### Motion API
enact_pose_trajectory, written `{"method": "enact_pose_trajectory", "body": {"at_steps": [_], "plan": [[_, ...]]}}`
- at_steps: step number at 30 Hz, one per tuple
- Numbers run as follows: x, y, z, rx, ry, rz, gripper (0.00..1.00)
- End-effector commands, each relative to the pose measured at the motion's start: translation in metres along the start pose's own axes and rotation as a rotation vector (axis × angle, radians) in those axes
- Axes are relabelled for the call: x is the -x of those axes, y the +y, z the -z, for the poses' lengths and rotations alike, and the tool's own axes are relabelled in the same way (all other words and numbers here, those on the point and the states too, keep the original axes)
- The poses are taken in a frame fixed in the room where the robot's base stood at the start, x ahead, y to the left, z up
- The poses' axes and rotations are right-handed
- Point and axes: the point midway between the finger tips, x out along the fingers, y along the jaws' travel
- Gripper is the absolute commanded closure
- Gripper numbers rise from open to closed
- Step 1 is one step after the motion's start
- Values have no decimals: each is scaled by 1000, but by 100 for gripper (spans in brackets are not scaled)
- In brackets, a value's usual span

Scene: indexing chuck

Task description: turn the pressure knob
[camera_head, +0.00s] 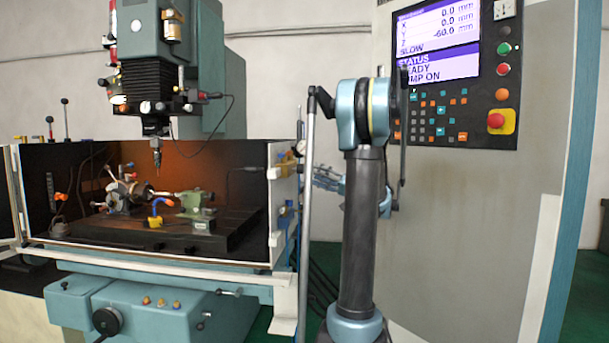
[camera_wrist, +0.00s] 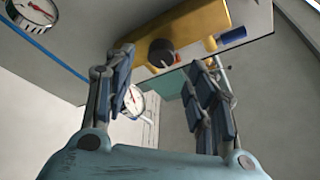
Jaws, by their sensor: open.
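A round black knob (camera_wrist: 161,52) sits on a yellow block (camera_wrist: 205,25) in the wrist view, with a small orange-red part beside it. I take it to be the pressure knob. My gripper (camera_wrist: 162,72) is open and empty, and its fingers spread to either side below the knob, with the knob between their tips in the picture. I cannot tell how far the tips are from it. In the head view my gripper (camera_head: 322,178) points left toward the machine's right side panel; the knob cannot be made out there.
A white dial gauge (camera_wrist: 133,100) shows between my fingers, and another gauge (camera_wrist: 32,12) at top left. A blue cylindrical part (camera_wrist: 232,37) sits beside the yellow block. The control panel (camera_head: 455,75) stands right of my arm, the milling machine's enclosure (camera_head: 268,215) left.

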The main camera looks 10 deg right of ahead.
Motion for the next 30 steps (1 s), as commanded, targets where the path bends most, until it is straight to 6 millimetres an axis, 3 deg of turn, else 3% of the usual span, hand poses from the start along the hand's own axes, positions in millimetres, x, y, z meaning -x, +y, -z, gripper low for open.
{"method": "enact_pose_trajectory", "body": {"at_steps": [6, 12, 25, 30], "plan": [[-36, 0, -1, -2, -2, 2, 49], [-56, 0, 0, 0, -1, 1, 49], [-64, 0, 0, 0, -1, 0, 49], [-63, 0, 0, 0, -1, 0, 88]]}}
